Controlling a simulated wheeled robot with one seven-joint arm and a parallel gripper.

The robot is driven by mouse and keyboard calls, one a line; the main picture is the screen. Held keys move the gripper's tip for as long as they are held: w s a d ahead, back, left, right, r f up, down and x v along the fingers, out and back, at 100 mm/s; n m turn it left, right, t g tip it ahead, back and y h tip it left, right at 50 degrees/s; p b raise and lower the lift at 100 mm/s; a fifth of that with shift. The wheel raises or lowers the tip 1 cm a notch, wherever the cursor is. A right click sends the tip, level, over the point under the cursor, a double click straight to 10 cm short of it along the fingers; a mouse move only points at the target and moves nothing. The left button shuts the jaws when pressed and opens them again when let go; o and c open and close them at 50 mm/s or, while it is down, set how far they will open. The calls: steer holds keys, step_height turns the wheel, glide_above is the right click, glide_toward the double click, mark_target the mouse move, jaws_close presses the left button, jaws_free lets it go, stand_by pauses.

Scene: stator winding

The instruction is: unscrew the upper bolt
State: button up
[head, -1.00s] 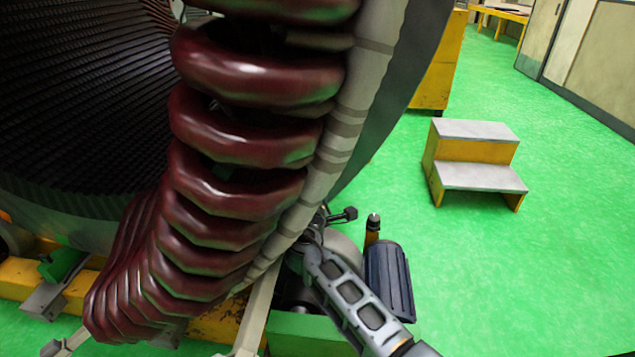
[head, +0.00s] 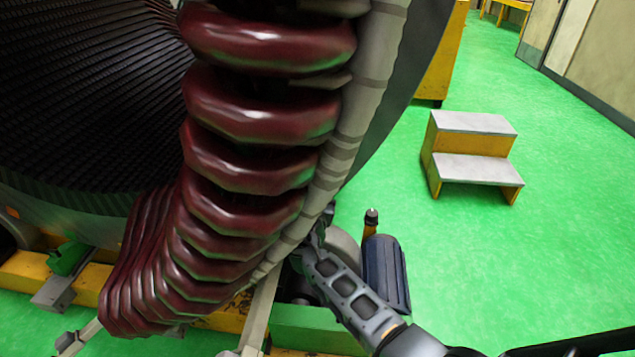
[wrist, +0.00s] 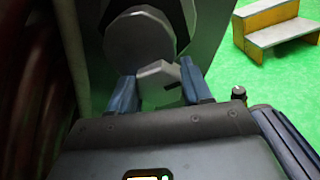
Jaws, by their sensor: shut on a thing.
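In the wrist view my gripper (wrist: 161,88) has its two blue fingers closed on either side of a grey hexagonal bolt head (wrist: 160,76). The fingers touch or nearly touch its sides. A larger round grey piece (wrist: 138,38) sits just beyond the bolt, against a grey plate. In the head view my gripper is at the lower right edge of the stator, partly hidden by the windings and my own arm. I cannot make out the bolt there. Whether this is the upper bolt cannot be told from these views.
Dark red coils (head: 262,107) of the stator fill the left and middle. A dark blue ribbed motor (head: 386,272) stands close right of my arm, with a small orange and black post (head: 371,222) behind it. A yellow step stool (head: 474,150) stands on open green floor.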

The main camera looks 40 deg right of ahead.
steer(key=n+p, duration=0.1)
steer(key=n, duration=0.1)
steer(key=n+p, duration=0.2)
steer(key=n, duration=0.1)
steer(key=shift+a+f+n, duration=0.1)
steer(key=shift+a+n, duration=0.1)
steer(key=shift+n, duration=0.1)
steer(key=shift+f+n, duration=0.1)
steer(key=shift+n, duration=0.3)
steer(key=shift+s+f, duration=0.1)
steer(key=o, duration=0.8)
steer(key=shift+d, duration=0.1)
steer(key=shift+c, duration=0.2)
steer(key=shift+o, duration=1.4)
steer(key=shift+d, duration=0.1)
steer(key=v, duration=0.7)
steer(key=shift+s+a, duration=0.25)
steer(key=shift+a, duration=0.1)
